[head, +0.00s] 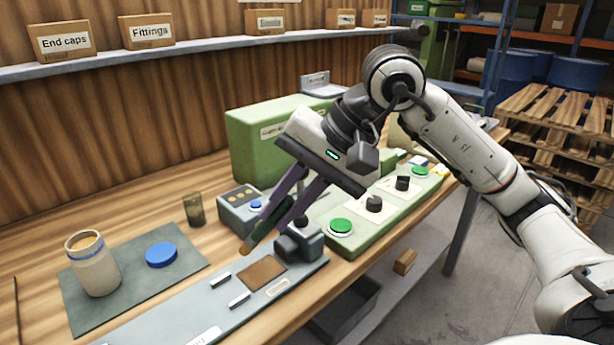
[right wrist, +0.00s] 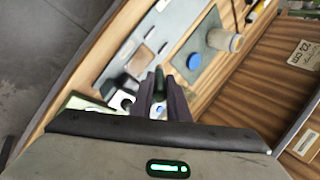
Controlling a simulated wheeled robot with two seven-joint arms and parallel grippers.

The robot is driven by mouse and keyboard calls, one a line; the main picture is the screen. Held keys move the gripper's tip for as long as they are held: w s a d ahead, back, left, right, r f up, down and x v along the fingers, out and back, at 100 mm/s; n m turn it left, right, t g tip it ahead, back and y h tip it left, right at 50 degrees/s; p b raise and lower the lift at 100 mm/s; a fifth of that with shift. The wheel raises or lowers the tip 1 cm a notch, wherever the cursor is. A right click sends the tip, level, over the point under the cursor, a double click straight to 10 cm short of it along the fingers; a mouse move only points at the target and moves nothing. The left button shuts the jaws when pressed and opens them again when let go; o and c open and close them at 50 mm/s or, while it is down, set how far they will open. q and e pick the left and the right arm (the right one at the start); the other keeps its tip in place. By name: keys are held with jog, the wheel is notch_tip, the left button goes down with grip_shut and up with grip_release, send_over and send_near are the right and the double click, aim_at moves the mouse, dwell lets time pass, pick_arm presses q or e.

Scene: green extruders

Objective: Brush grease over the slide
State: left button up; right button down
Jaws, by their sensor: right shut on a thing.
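My right gripper (head: 268,230) hangs above the bench, tilted down to the left, its dark fingers shut on a brush (head: 246,248) with a brown tip. In the right wrist view the brush's green part (right wrist: 164,82) shows between the fingertips. The brush tip is near the back edge of a long grey plate (head: 185,311), which looks like the slide and has a brown rectangular patch (head: 263,273). Contact cannot be told. An open jar (head: 98,269) of amber grease stands on a dark mat (head: 85,311), beside a blue lid (head: 161,254). My left gripper is not in view.
A dark block (head: 299,242) stands at the plate's right end. Behind are a small grey box with a blue button (head: 240,211), a dark cup (head: 194,209) and a green machine (head: 258,144). A panel with green buttons (head: 341,226) lies right. Bench between cup and mat is clear.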

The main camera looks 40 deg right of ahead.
jog(key=shift+r+p, duration=1.3)
jog(key=shift+r, duration=0.95)
